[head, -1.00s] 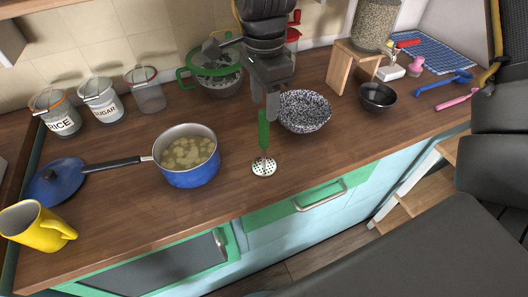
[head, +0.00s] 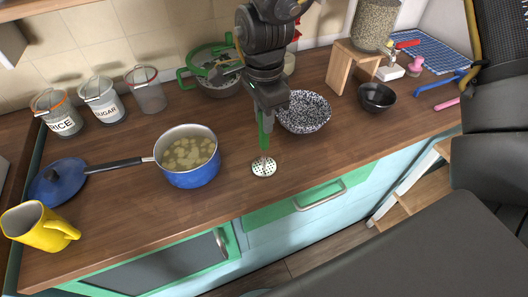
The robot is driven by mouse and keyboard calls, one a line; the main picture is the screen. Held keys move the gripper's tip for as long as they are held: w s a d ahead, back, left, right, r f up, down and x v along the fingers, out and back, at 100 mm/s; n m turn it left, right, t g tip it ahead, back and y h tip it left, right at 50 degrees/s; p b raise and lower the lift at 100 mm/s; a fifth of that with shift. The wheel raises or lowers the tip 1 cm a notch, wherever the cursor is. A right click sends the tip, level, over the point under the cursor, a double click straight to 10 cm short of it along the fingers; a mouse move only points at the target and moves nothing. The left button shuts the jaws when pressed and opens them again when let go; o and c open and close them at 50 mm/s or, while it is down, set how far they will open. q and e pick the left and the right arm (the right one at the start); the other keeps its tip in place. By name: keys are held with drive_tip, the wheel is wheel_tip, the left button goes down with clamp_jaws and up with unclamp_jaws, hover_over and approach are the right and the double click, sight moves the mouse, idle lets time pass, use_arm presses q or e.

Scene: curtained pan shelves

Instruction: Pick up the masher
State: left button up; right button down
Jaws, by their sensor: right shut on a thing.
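The masher (head: 264,168) has a green handle and a white perforated head. It stands upright on the wooden counter, between the blue pot and the speckled bowl, with its head down at the counter. My right gripper (head: 265,122) is over it from above and shut on the upper part of the green handle. The fingers hide the top of the handle. My left gripper is not in the head view.
A blue pot (head: 190,180) of potato pieces stands left of the masher, a speckled bowl (head: 304,112) close on its right. A green-rimmed pot (head: 216,82) is behind. A black bowl (head: 376,97) is farther right. The counter in front is clear.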

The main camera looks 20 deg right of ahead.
drive_tip(key=shift+r, duration=0.1)
drive_tip(key=shift+r, duration=1.55)
drive_tip(key=s+a+r+b, duration=0.3)
drive_tip(key=s+a+r, duration=0.2)
drive_tip(key=s+r, duration=0.4)
drive_tip(key=s, duration=0.4)
drive_tip(key=shift+r+b, duration=0.35)
drive_tip(key=c, duration=1.8)
unclamp_jaws()
drive_tip(key=shift+c, duration=0.2)
clamp_jaws()
